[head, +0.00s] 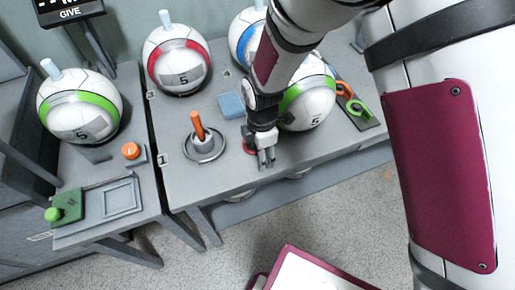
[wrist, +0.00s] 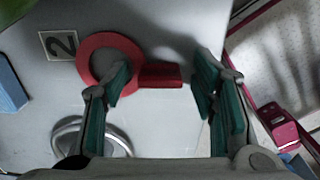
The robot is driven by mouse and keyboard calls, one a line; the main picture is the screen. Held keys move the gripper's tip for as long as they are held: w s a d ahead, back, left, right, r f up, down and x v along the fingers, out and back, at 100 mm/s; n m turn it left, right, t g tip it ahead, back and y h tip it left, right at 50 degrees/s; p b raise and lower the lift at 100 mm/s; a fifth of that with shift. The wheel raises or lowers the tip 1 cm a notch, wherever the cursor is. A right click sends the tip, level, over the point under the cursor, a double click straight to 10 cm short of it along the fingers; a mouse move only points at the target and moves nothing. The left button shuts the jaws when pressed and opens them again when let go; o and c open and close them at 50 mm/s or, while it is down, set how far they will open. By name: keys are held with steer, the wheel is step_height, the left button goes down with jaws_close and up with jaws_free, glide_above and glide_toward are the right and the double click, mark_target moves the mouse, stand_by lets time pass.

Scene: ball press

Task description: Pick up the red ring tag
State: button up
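The red ring tag (wrist: 160,76) lies on the grey table (wrist: 160,130) in the wrist view. It has a flat ring at the left and a short block-like handle at the right. My gripper (wrist: 163,90) is open above it, with its teal-padded fingers apart. The left finger covers part of the ring and the handle shows between the fingers. In the head view my gripper (head: 266,160) points down near the table's front edge, and only a small red bit of the ring tag (head: 248,148) shows beside it.
A metal ring base with an orange peg (head: 198,128) stands left of my gripper. A blue block (head: 231,105) lies behind it. Several white balls with coloured bands, such as the red-banded one (head: 177,60), stand farther back. Orange and green tags (head: 354,102) lie at the right.

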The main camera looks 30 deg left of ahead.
steer(key=c, duration=0.8)
steer(key=shift+c, duration=0.2)
